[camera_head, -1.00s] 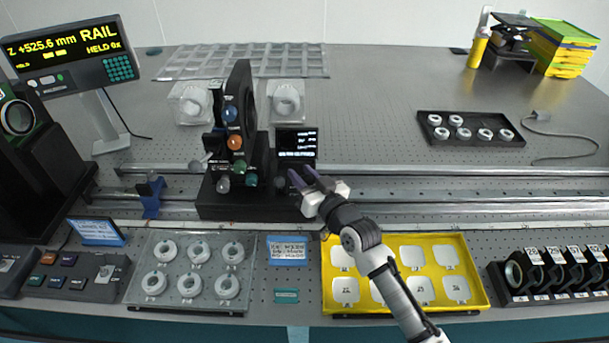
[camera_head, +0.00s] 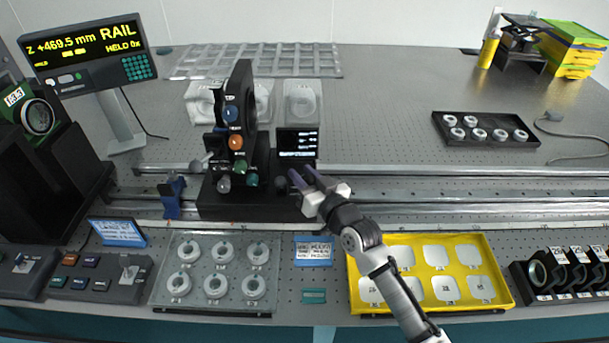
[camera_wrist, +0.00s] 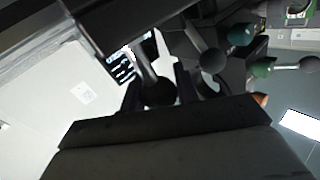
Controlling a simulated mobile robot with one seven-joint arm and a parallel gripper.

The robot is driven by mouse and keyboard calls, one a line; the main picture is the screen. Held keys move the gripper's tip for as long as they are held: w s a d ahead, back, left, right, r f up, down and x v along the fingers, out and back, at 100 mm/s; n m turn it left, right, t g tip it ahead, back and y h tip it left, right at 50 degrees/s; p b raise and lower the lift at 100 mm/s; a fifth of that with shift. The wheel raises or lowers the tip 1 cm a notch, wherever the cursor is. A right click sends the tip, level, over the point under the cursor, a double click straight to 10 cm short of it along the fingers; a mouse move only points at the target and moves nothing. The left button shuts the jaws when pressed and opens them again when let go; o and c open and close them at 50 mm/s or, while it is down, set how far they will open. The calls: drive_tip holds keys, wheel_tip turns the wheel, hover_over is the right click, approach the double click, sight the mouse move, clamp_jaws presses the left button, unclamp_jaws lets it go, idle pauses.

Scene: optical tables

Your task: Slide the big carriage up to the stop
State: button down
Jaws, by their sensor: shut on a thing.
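The big carriage (camera_head: 235,203) is a black base on the rail (camera_head: 420,190). It carries a tall dark plate with coloured knobs and a small lit screen (camera_head: 297,141). The blue stop (camera_head: 171,198) is clamped on the rail just left of the carriage, with a narrow gap between them. My gripper (camera_head: 299,177) is at the carriage's right end, shut on a dark ball knob (camera_head: 281,183). In the wrist view the knob (camera_wrist: 160,92) sits between the fingers on a grey stem; the fingers partly hide it.
The readout (camera_head: 85,55) shows Z +469.5 mm, RAIL, HELD 0x. A glass tray of white rings (camera_head: 217,272) and a yellow tray (camera_head: 358,290) lie in front of the rail. A black ring tray (camera_head: 486,129) is behind. The rail right of the carriage is clear.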

drive_tip(key=shift+a, duration=0.35)
drive_tip(key=c, duration=1.1)
unclamp_jaws()
drive_tip(key=shift+d, duration=0.1)
drive_tip(key=shift+o, duration=0.2)
wheel_tip(320, 180, up, 20)
drive_tip(key=p, duration=0.2)
